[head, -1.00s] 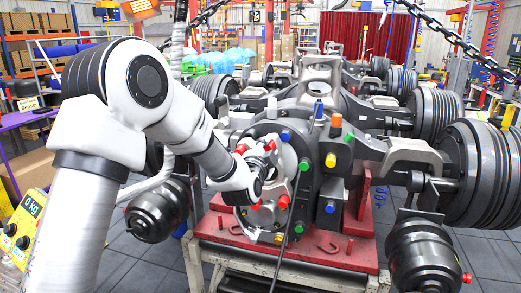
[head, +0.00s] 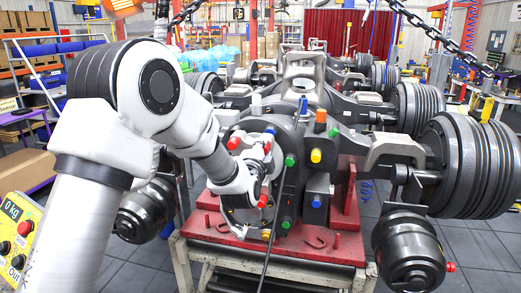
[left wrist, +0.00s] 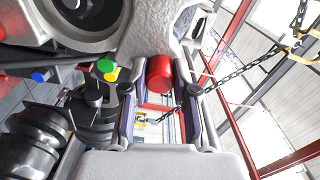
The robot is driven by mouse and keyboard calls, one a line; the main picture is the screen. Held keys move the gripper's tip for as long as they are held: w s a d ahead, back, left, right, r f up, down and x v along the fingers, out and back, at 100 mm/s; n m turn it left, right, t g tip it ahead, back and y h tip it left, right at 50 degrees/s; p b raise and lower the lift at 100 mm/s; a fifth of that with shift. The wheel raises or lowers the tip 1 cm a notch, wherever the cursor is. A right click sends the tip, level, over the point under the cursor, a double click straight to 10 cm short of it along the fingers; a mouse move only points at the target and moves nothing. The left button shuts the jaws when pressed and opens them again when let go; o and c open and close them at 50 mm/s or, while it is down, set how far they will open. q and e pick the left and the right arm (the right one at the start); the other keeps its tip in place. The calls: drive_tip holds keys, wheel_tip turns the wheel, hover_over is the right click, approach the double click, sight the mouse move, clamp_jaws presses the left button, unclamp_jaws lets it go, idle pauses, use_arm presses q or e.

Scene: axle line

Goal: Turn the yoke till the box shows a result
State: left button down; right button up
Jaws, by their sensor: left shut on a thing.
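The yoke, a metal piece with red caps (head: 262,201), sits on the front of the big grey axle housing (head: 311,146). My left gripper (head: 256,176) reaches it from the left and is shut on it. The grip itself is partly hidden behind my wrist. In the left wrist view a red cap (left wrist: 160,73) shows between the two fingers. The yellow box (head: 37,213) stands at the lower left; its display reads 0 kg and it has red and black buttons. My left arm covers its right side. My right gripper is not in view.
The axle rests on a red plate (head: 338,248) on a steel stand. Green, blue and orange caps stick out around the yoke. A black cable (head: 273,205) hangs in front. Black brake chambers (head: 408,250) flank the axle, and chains hang above.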

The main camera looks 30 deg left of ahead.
use_arm(q)
drive_tip(key=shift+r, duration=0.25)
drive_tip(key=c, duration=0.9)
unclamp_jaws()
drive_tip(key=shift+w+d, duration=0.1)
drive_tip(key=shift+w+d+f, duration=0.15)
drive_tip(key=shift+w+f, duration=0.05)
drive_tip(key=shift+s, duration=0.2)
drive_tip(key=shift+s+f, duration=0.1)
drive_tip(key=shift+s, duration=0.1)
drive_tip(key=v, duration=1.1)
drive_tip(key=shift+s, duration=0.2)
drive_tip(key=shift+d, duration=0.15)
